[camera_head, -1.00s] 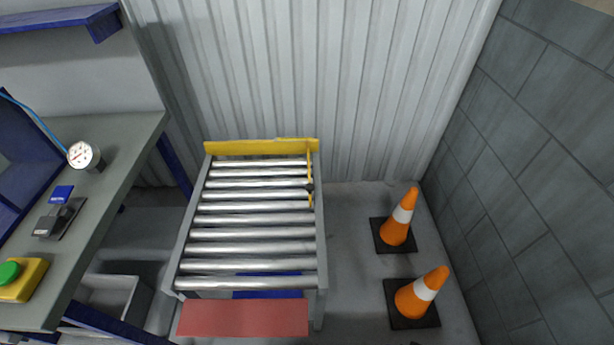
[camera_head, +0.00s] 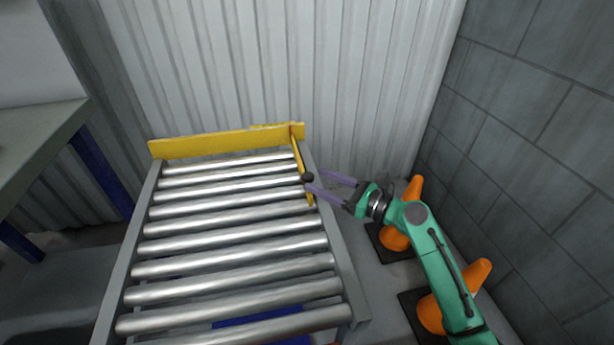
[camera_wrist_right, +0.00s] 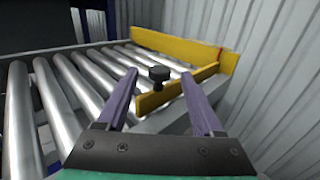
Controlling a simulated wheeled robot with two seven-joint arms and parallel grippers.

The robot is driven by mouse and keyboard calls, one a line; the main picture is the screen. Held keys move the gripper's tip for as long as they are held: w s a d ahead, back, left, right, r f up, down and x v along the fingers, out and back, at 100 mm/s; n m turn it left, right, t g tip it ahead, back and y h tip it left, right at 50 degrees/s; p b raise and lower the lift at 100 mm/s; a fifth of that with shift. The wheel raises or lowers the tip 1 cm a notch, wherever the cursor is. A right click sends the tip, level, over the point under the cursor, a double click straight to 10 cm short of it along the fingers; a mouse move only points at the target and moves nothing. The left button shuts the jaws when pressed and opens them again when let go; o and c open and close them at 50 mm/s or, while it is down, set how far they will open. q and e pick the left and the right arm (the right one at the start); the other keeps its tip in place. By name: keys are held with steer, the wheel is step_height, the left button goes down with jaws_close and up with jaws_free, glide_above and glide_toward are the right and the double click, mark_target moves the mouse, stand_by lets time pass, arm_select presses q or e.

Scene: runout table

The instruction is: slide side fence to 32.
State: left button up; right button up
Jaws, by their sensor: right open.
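The side fence (camera_head: 300,166) is a thin yellow bar along the right edge of the roller table, with a black knob (camera_head: 307,177) on it. Its far end is near the yellow end stop (camera_head: 215,143), beside a small red mark. My right gripper (camera_head: 314,180) is open, with its purple fingers pointing left at the knob. In the right wrist view the knob (camera_wrist_right: 159,74) shows between the two open fingers, beyond their tips or level with them; I cannot tell which. The fence (camera_wrist_right: 180,88) runs behind the right finger. No scale number is readable. My left gripper is not in view.
The roller table (camera_head: 345,262) has bare steel rollers and grey side rails. Two orange cones (camera_head: 480,275) stand on the floor at right, partly behind my right arm. A grey block wall (camera_head: 540,130) is farther right, and a workbench (camera_head: 40,140) at left.

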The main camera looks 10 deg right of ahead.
mark_target(313, 178)
steer(key=x, duration=0.4)
steer(key=shift+w+a, duration=0.15)
jaws_close()
stand_by(1.2)
